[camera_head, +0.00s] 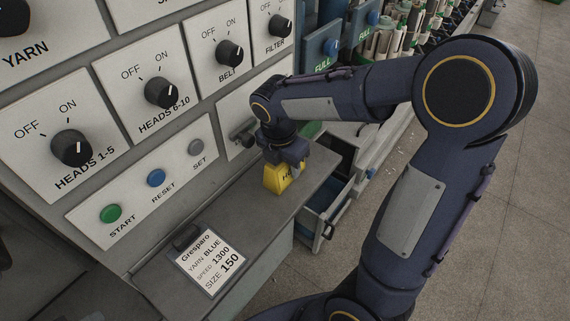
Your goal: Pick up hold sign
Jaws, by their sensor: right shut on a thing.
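The hold sign is a small yellow block-like sign (277,180) with dark lettering, partly covered by my gripper. It is at the right part of the grey ledge under the control panel. My right gripper (286,161) points down from above and is shut on the top of the sign. I cannot tell whether the sign's base touches the ledge. My left gripper is not in the camera_head view.
The control panel has several black knobs, such as the Heads 1-5 knob (71,149), and coloured buttons. A printed card (210,261) lies on the ledge (262,222). An open drawer (325,215) is right of the ledge. Floor is free at far right.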

